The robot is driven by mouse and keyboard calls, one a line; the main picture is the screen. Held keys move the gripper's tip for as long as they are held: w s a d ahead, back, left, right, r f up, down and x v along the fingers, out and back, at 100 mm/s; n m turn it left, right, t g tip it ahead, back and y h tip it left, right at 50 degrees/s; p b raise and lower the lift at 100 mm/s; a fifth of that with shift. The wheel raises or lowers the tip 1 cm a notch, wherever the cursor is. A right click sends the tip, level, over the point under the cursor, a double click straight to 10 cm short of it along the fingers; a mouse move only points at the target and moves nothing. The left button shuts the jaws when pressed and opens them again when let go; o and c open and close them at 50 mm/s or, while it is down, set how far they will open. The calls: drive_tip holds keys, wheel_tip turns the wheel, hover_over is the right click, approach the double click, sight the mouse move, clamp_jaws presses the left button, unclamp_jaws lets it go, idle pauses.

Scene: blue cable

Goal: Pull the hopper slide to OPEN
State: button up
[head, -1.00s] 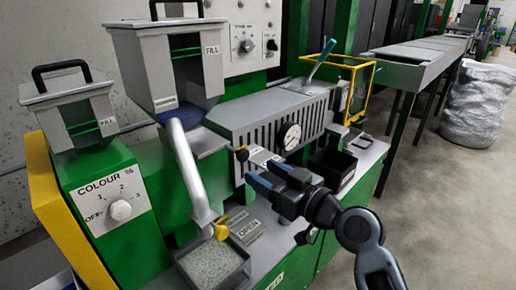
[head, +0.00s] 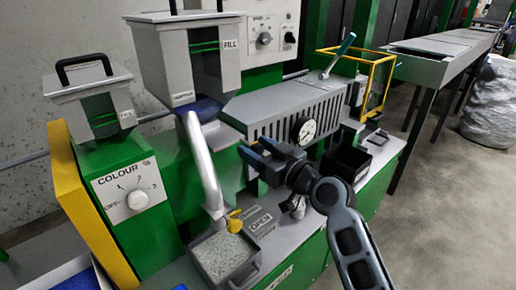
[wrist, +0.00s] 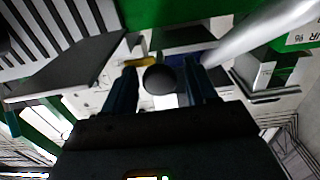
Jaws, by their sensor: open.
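The hopper (head: 184,75), marked FILL, stands on the green machine at the upper middle of the head view. My gripper (head: 254,150) is in front of the machine, below and right of the hopper, with its blue fingers pointing to the machine. In the wrist view a round dark knob (wrist: 160,79) shows between the two spread fingers of my gripper (wrist: 163,85). I cannot tell whether they touch it. The slide itself is not clear in the head view; my gripper covers that spot.
A slanted metal tube (head: 203,165) with a yellow tap (head: 235,214) ends above a tray of pale pellets (head: 223,255). The vented housing (head: 290,112) and its gauge (head: 306,130) are close behind my gripper. A black bin (head: 347,162) stands to the right.

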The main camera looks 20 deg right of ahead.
drive_tip(key=shift+c, duration=0.2)
clamp_jaws()
idle(0.3)
drive_tip(key=b+v, duration=0.2)
drive_tip(key=v, duration=0.4)
drive_tip(key=shift+f+b, duration=0.1)
drive_tip(key=shift+b, duration=0.3)
drive_tip(key=shift+s+d, duration=0.1)
drive_tip(key=shift+s, duration=0.05)
drive_tip(key=shift+o, duration=0.2)
unclamp_jaws()
drive_tip(key=shift+s, duration=0.1)
